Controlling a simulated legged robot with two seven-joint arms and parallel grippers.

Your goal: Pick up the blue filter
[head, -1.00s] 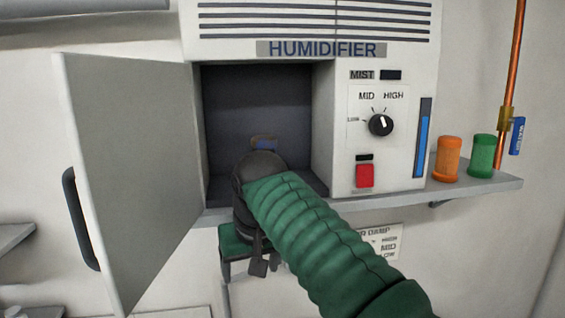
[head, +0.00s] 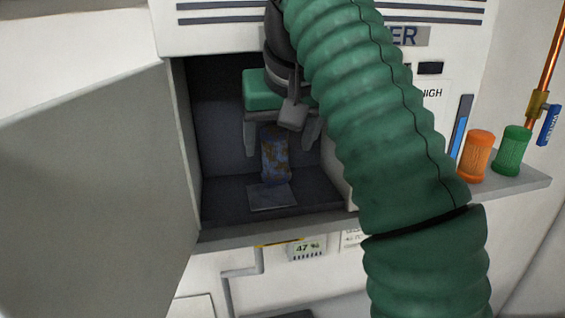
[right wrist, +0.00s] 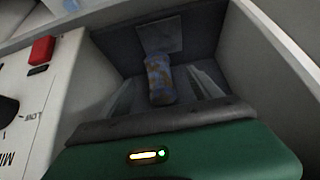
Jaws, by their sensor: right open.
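The blue filter (head: 274,157), a cylinder with brownish patches, stands inside the open humidifier (head: 190,215) compartment, at the back of a small grey plate. It also shows in the right wrist view (right wrist: 160,80). My right gripper (head: 281,146) reaches into the compartment from above. Its two grey fingers are apart, one on each side of the filter's upper part, and they hold nothing. In the right wrist view the filter lies between the open fingers (right wrist: 166,92). I cannot tell whether either finger touches it. My left gripper is not in view.
The open humidifier door (head: 90,170) fills the left side. An orange cylinder (head: 475,155) and a green cylinder (head: 511,150) stand on the shelf (head: 515,187) at the right. A copper pipe (head: 551,60) with a blue-handled valve (head: 549,126) runs behind them. My green arm covers the control panel.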

